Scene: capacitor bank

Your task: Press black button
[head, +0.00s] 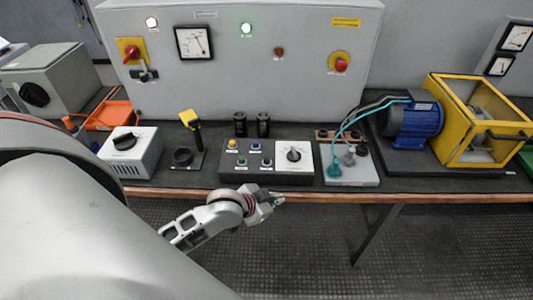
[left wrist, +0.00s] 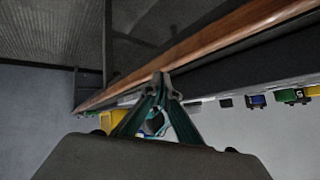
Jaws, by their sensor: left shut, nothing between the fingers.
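A low dark control box (head: 228,174) stands near the front of the bench in the head view. It carries a yellow button (head: 232,144), a blue button (head: 255,146), a green button (head: 240,161) and a small dark button (head: 267,162), which looks like the black one. My left gripper (head: 276,199) is just in front of the bench edge, below the box and apart from the buttons. Its fingers (left wrist: 162,85) are shut and empty in the left wrist view, close to the wooden edge. My right gripper is not in view.
A white panel with a black rotary knob (head: 294,154) adjoins the buttons. A grey plug box (head: 352,174) stands to the right, and a black joystick base (head: 183,157) to the left. The wooden bench edge (head: 420,194) runs along the front, with open floor below.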

